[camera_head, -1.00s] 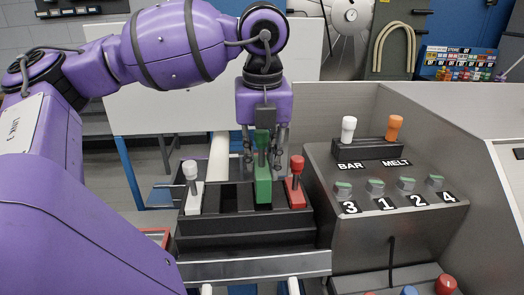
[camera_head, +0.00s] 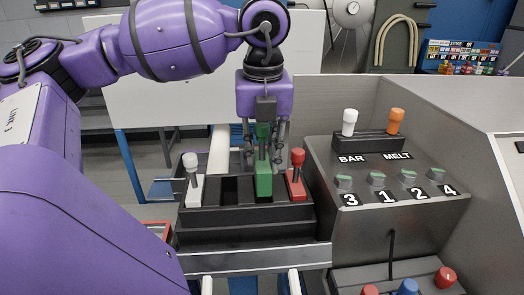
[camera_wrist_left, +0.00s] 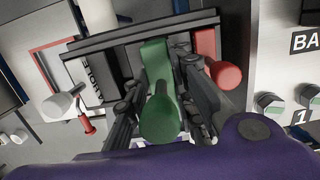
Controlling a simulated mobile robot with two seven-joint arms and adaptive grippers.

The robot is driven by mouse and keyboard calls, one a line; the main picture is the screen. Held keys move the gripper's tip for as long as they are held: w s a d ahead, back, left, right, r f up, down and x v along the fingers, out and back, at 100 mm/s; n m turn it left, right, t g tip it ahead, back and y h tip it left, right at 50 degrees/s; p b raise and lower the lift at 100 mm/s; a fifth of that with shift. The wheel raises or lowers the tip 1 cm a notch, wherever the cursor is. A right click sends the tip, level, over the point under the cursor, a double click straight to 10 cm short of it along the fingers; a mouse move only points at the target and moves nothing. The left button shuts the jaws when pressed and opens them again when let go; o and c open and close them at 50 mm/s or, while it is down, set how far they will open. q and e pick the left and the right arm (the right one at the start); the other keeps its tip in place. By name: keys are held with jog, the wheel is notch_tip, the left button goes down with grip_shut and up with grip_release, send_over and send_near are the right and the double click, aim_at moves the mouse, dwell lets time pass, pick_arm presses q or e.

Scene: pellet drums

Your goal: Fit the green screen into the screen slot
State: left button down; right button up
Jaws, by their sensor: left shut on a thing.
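The green screen (camera_head: 264,182) stands upright in a black rack (camera_head: 245,222), between an empty dark slot (camera_head: 230,190) on its left and a red screen (camera_head: 297,187) on its right. My left gripper (camera_head: 263,152) points down from above and is shut on the green screen's handle. In the left wrist view the green screen (camera_wrist_left: 155,58) and its round handle end show between the fingers (camera_wrist_left: 162,95). The screen's lower part is hidden in the rack. I cannot tell which opening is the screen slot. My right gripper is out of view.
A white screen (camera_head: 193,188) stands at the rack's left end. The red handle is close to my right finger. A metal bar (camera_head: 255,260) runs before the rack.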

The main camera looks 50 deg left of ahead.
aim_at(262, 158)
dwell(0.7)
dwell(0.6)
pick_arm(q)
jog(key=shift+f, duration=0.45)
jog(key=shift+f, duration=0.3)
jog(key=shift+f, duration=0.3)
jog(key=shift+f, duration=0.55)
jog(key=shift+f, duration=0.4)
